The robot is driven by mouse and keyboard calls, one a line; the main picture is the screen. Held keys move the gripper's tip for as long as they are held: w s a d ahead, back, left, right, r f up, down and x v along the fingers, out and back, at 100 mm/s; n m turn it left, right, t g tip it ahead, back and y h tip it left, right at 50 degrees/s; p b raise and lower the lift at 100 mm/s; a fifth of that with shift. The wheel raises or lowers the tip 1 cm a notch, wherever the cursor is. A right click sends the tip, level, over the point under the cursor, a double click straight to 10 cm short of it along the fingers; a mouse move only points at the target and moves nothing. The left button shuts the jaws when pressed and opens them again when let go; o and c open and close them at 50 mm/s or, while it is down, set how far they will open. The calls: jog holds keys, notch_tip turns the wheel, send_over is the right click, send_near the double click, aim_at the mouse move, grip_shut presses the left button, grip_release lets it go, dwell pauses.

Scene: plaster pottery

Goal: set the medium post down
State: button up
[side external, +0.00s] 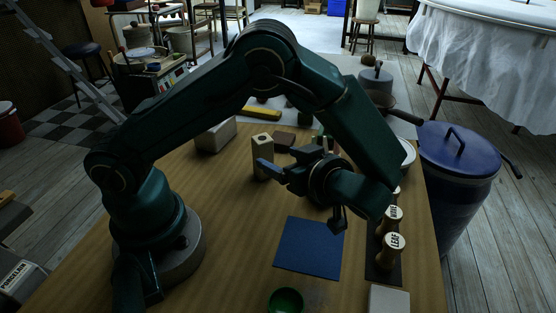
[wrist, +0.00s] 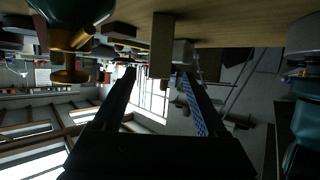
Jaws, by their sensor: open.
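A light wooden post (side external: 262,143) with a small dark hole in its top stands upright on the wooden table. I take it as the medium post, though I cannot confirm its size. It also shows in the wrist view (wrist: 162,45), where the picture is upside down and the table is at the top. My gripper (side external: 280,160) is open close beside the post, its blue finger partly covering the post's lower part. In the wrist view the post lies in line with the gap between my fingertips (wrist: 158,75). I cannot tell whether a finger touches it.
A blue mat (side external: 308,248) lies flat at the front, with a green bowl (side external: 285,300) nearer. Wood stamps (side external: 391,250) stand on a dark strip at right, near a pale block (side external: 388,299). A beige block (side external: 215,135) and brown block (side external: 285,138) are behind. Table left of the mat is clear.

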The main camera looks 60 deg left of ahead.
jog(key=s+d+r+m+t+h, duration=0.5)
jog(key=s+r+m+h, duration=0.3)
jog(key=m+h, duration=0.5)
jog(key=m, duration=0.5)
jog(key=shift+s+r+t+h, duration=0.3)
dwell(0.6)
